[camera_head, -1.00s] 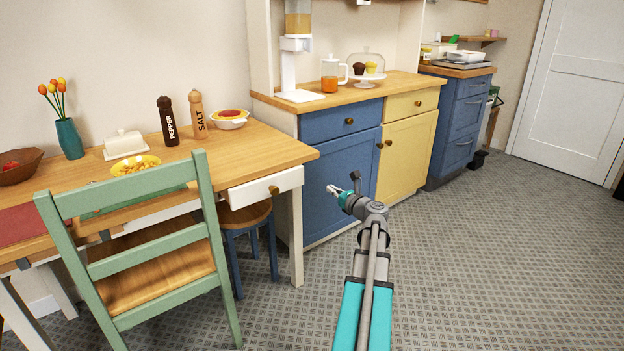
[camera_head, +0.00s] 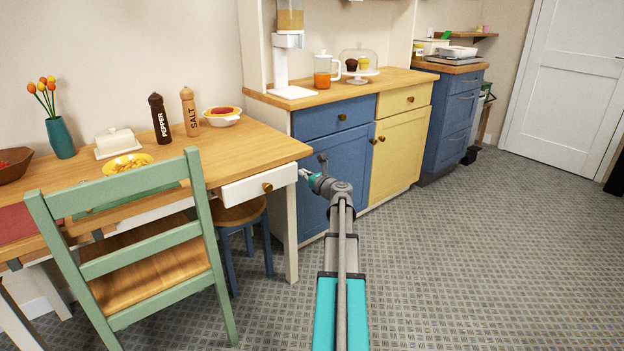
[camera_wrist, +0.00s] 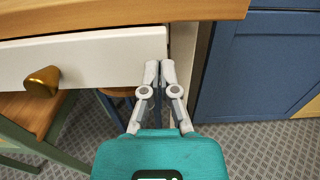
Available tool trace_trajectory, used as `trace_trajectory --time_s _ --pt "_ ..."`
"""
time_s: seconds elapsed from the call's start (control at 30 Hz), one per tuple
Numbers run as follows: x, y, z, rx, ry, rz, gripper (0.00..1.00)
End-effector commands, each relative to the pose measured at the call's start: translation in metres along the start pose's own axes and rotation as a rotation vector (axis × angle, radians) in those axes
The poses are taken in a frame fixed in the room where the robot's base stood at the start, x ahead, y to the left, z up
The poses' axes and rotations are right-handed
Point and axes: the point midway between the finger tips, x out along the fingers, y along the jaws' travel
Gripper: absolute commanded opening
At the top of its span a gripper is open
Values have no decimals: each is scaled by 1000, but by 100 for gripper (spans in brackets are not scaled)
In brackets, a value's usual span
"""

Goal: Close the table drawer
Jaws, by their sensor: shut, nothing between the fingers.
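The table drawer (camera_head: 258,186) has a white front with a brass knob and sits under the wooden top at the right end of the dining table (camera_head: 232,147). Its front seems to stand slightly forward of the table leg; how far it is out is hard to tell. My gripper (camera_head: 304,174) is shut and empty, at the right end of the drawer front. In the wrist view, the closed fingertips (camera_wrist: 159,66) overlap the right edge of the drawer front (camera_wrist: 95,55), with the brass knob (camera_wrist: 42,82) to the left. Whether they touch it is unclear.
A green chair (camera_head: 130,240) stands before the table, left of the drawer. A stool (camera_head: 240,215) is beneath the drawer. A blue cabinet (camera_head: 330,175) stands close to the right. The floor (camera_head: 470,260) at the right is clear.

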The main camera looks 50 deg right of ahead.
Motion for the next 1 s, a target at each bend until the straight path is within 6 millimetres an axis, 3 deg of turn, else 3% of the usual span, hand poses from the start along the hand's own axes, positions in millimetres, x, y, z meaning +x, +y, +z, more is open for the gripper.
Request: trace_trajectory --time_s 0.23,0.77,1.0 --pt "21 -2 0 0 0 -2 0" --pt "25 -2 0 0 0 -3 0" --pt "33 -18 0 0 0 -21 0"
